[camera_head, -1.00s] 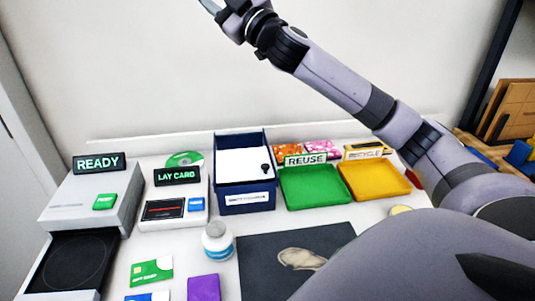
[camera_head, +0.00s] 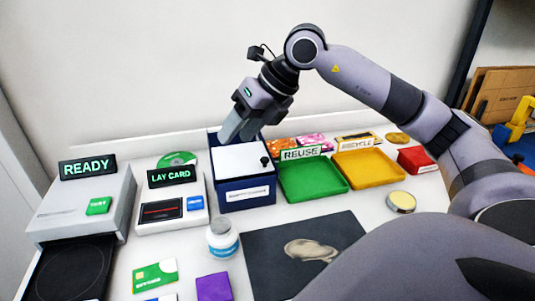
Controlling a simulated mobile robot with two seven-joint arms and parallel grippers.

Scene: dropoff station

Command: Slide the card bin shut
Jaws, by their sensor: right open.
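The card bin (camera_head: 246,193) is a dark blue box with a white label on its front, standing at the back middle of the table. A white sliding lid (camera_head: 238,158) with a black knob (camera_head: 265,161) covers its front part. A dark strip shows behind the lid, partly hidden by my right gripper. My right gripper (camera_head: 230,128) is open and reaches down from above at the bin's rear. Its pale fingers overlap the rear of the bin in the picture; I cannot tell whether they touch it. My left gripper is out of view.
A card reader (camera_head: 172,220) reading LAY CARD stands left of the bin. A green tray (camera_head: 314,188) and a yellow tray (camera_head: 370,172) stand right of it. The wall is close behind.

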